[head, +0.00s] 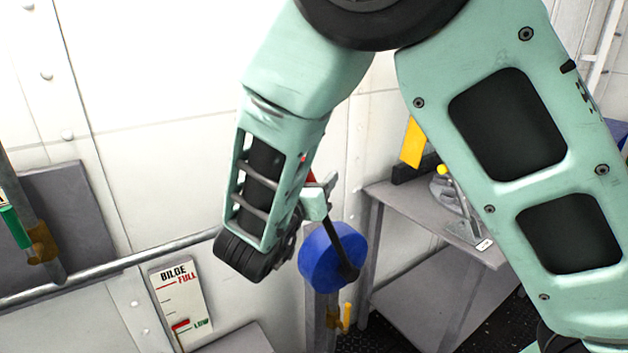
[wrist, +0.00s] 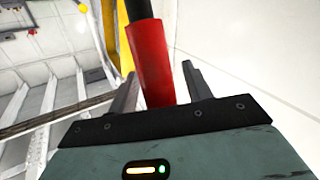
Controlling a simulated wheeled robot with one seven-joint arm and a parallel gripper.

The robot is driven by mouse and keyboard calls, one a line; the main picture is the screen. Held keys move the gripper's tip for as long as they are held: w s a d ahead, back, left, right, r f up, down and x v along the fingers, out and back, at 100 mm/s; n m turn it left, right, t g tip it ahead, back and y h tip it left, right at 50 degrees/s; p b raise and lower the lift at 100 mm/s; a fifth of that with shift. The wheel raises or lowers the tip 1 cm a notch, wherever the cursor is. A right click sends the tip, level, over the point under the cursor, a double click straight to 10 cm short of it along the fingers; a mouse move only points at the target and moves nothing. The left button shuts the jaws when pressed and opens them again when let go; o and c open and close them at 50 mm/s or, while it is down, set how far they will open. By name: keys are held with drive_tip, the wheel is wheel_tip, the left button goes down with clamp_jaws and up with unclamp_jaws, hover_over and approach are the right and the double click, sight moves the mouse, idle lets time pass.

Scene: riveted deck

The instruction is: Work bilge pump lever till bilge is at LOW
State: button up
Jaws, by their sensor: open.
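The bilge pump has a blue drum (head: 325,262) and a black lever rod (head: 338,243) rising up and left from it, tilted. The lever's red grip (wrist: 150,65) shows between my fingers in the wrist view; in the head view it is mostly hidden behind my gripper (head: 317,200). My gripper is open, with one finger on each side of the grip; I cannot tell whether either touches it. The bilge gauge (head: 180,295) is a white plate marked FULL in red at the top and LOW in green at the bottom. Its red marker (head: 180,324) is beside LOW.
A grey metal bench (head: 410,205) on the right holds a small device with a yellow knob (head: 442,170). A pipe rail (head: 110,268) crosses the left wall above the gauge. A yellow handle (head: 346,317) stands below the drum. A dark tread floor shows under the bench.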

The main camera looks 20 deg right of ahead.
clamp_jaws()
drive_tip(key=shift+w+d+r+p, duration=0.1)
drive_tip(key=shift+d+r+p, duration=0.25)
drive_tip(key=shift+d, duration=0.25)
drive_tip(key=w+d+f+m+g+y+p, duration=0.1)
drive_tip(key=w+d+g+y+p, duration=0.1)
drive_tip(key=d, duration=0.9)
drive_tip(key=w+d+f+m+g+y+p, duration=0.1)
drive_tip(key=d+y, duration=0.3)
drive_tip(key=d, duration=0.7)
drive_tip(key=shift+w+m+g+y+p, duration=0.3)
drive_tip(key=shift+w+m+g+p, duration=0.1)
drive_tip(key=shift+w+m, duration=0.35)
drive_tip(key=shift+s+d, duration=0.1)
